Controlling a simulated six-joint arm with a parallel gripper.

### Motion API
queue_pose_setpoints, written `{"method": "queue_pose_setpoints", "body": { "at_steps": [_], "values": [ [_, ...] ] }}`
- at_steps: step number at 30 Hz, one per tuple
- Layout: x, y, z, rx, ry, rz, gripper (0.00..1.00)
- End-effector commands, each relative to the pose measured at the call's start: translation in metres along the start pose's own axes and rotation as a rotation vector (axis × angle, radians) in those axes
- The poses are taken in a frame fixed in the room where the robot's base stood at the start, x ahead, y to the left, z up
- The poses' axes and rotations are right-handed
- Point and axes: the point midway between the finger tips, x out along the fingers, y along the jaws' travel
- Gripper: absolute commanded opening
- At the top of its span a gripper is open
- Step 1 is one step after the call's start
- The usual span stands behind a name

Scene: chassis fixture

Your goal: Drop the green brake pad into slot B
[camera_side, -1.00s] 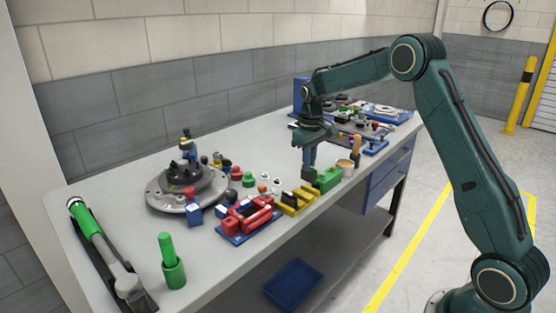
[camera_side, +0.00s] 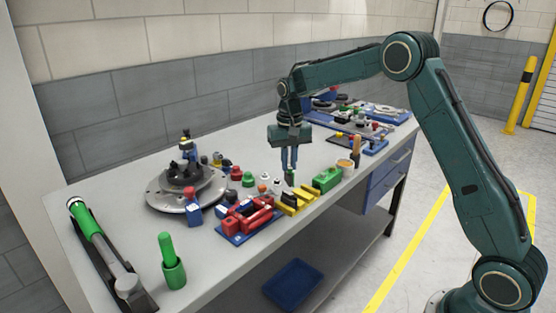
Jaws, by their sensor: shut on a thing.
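My gripper (camera_side: 289,169) points straight down over the bench, just behind the yellow block. Its blue fingers are shut on a small dark green piece (camera_side: 290,177), which appears to be the green brake pad; it is mostly hidden between the fingers. The yellow block (camera_side: 306,198) has dark upright pieces at its left end and lies in front of and below the gripper. A green block (camera_side: 327,179) stands right of the gripper. No slot letters are readable, so I cannot tell which slot is B.
A red fixture on a blue plate (camera_side: 237,236) lies left of the yellow block. Several small knobs stand behind it, near a round metal disc (camera_side: 160,204).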

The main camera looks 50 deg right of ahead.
Motion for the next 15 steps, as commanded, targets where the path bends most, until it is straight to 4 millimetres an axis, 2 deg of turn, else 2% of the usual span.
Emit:
{"method": "queue_pose_setpoints", "body": {
  "at_steps": [15],
  "values": [
    [-0.017,-0.055,0.025,0.435,0.001,-0.001,0.0]
  ]
}}
